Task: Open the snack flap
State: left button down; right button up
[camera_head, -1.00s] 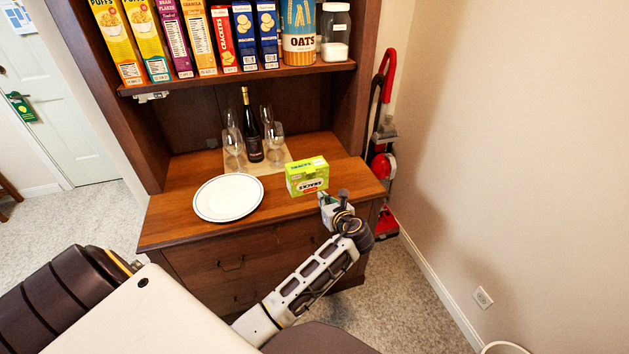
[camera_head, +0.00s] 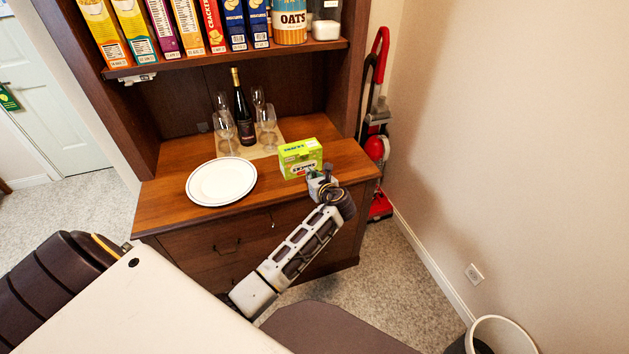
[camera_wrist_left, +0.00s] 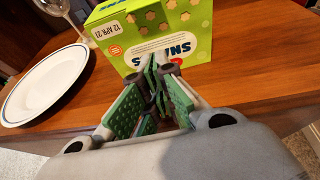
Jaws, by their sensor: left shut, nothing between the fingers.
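The green snack box (camera_head: 300,160) stands on the wooden counter of the hutch, right of the plate; its top looks closed in the head view. It also shows in the left wrist view (camera_wrist_left: 150,30), with its printed face towards the gripper. My left gripper (camera_head: 319,174) is at the box's front right, over the counter's front edge. In the left wrist view its green-padded fingers (camera_wrist_left: 159,78) are shut and empty, with the tips close to the box's lower face. I cannot tell whether they touch it. My right gripper is not in view.
A white plate (camera_head: 221,181) lies left of the box. Wine glasses (camera_head: 268,120) and a dark bottle (camera_head: 243,115) stand behind. A shelf (camera_head: 230,59) of cereal boxes overhangs the counter. A red vacuum cleaner (camera_head: 376,150) stands right of the hutch.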

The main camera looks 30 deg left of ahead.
aim_at(303, 160)
pick_arm(q)
jog(key=x, duration=0.3)
jog(key=shift+w+a+f, duration=0.2)
jog(key=shift+w+a, duration=0.1)
jog(key=shift+a, duration=0.15)
jog(key=shift+d+r, duration=0.1)
jog(key=shift+r, duration=1.95)
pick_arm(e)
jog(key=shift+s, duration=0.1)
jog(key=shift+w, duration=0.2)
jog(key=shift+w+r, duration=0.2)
